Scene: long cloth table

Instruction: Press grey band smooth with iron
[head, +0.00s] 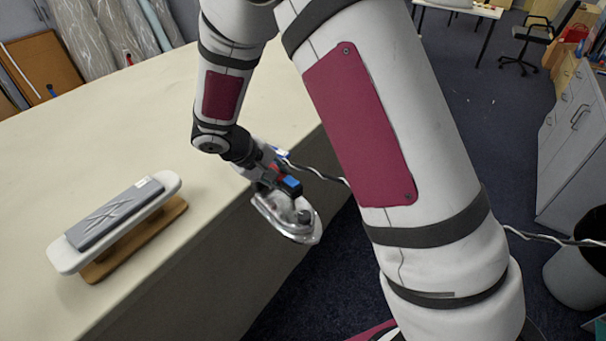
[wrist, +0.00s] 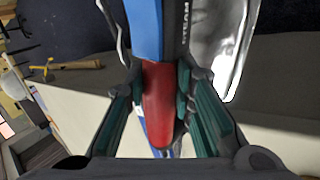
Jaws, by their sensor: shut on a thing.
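The grey band (head: 115,210) lies folded flat on a small white sleeve board (head: 68,260) with a brown wooden base, on the table at left. Faint crease-like marks show on top of it. My gripper (head: 277,180) is right of the board, by the table's edge, and is shut on the iron's handle. The iron (head: 303,228) has a shiny metal body and appears held out past the table edge in the head view. In the wrist view, the fingers (wrist: 165,115) stand on both sides of the red and blue handle (wrist: 159,85). The band is not visible there.
The long cream cloth table (head: 110,135) is clear around the board. The iron's twisted cord (head: 315,172) trails right behind my arm. A grey bin (head: 575,275) and drawers (head: 570,135) stand at right.

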